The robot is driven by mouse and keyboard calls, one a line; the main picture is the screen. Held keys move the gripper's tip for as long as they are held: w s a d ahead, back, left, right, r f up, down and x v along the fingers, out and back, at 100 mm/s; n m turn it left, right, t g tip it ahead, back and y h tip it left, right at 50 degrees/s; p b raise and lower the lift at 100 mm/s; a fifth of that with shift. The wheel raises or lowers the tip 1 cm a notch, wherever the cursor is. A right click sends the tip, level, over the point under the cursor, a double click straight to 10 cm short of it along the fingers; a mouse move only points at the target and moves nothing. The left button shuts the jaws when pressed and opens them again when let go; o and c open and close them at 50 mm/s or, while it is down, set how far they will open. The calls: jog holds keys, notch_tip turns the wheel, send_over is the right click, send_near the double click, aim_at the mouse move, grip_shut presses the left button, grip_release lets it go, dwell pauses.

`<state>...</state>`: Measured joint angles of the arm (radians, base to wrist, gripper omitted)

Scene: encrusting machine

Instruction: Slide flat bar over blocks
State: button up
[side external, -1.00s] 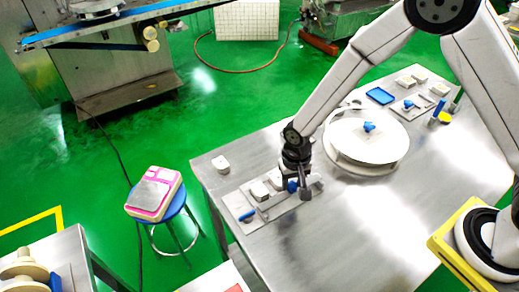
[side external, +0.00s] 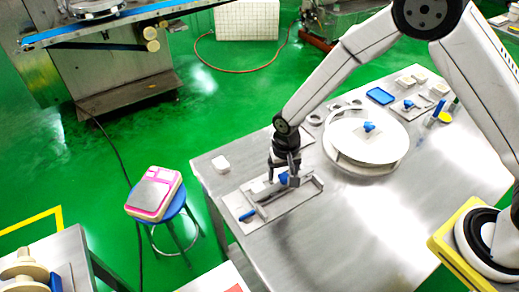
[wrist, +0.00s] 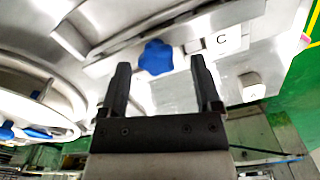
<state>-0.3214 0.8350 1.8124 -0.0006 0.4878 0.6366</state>
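A blue star-shaped knob (side external: 284,178) sits on the fixture plate (side external: 236,203) near the table's left corner. It also shows in the wrist view (wrist: 155,57) on a flat grey strip that looks like the bar (wrist: 105,65). My gripper (wrist: 160,65) is over the knob, with a fingertip on either side and gaps visible between. In the side view my gripper (side external: 289,176) partly hides the bar and blocks. A white block marked C (wrist: 220,41) lies to the right of the knob in the wrist view. The full overlap of bar and blocks is unclear.
A blue handle (side external: 248,214) lies on the plate. A round white turntable (side external: 366,136) stands to the right. The table's front area (side external: 350,230) is clear.

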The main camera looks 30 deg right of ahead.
aim_at(284, 174)
jog(key=shift+s+r, duration=0.1)
jog(key=shift+r, duration=3.8)
jog(key=s+d+r+n+t, duration=0.1)
jog(key=s+d+r, duration=0.2)
jog(key=s+d, duration=0.4)
jog(key=s+d+r+n+t, duration=0.1)
jog(key=s+d+r+n, duration=0.1)
jog(key=s+d+r, duration=0.2)
jog(key=s+d, duration=0.2)
jog(key=d, duration=0.1)
jog(key=shift+s+n+t, duration=0.3)
jog(key=shift+s, duration=0.1)
